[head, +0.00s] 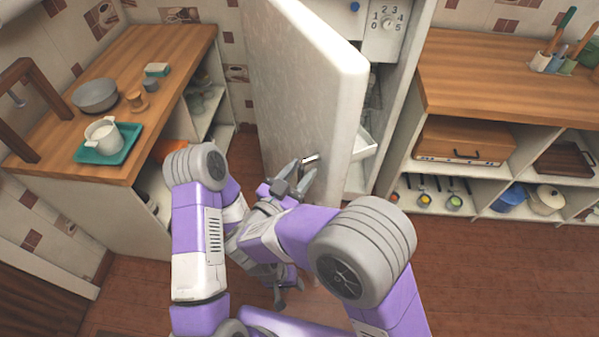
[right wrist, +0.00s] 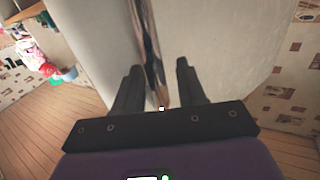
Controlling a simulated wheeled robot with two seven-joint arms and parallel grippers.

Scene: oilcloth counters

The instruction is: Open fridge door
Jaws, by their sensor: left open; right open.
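The white fridge door (head: 310,90) stands open at an angle, and part of the fridge interior (head: 362,145) shows to its right. The door's metal handle (head: 310,158) is on the face towards the left. My right gripper (head: 295,177) is open at the handle. In the right wrist view, the handle (right wrist: 149,45) runs down between the two spread fingers of that gripper (right wrist: 157,85); I cannot tell whether they touch it. My left gripper (head: 287,292) is open and empty, low in front of the door, partly hidden by my arms.
A wooden counter (head: 170,55) on the left holds a bowl (head: 96,95) and a teal tray (head: 84,151) with a white pot (head: 103,134). Another counter (head: 480,85) with shelves below stands to the right. Wooden floor (head: 460,265) is clear at lower right.

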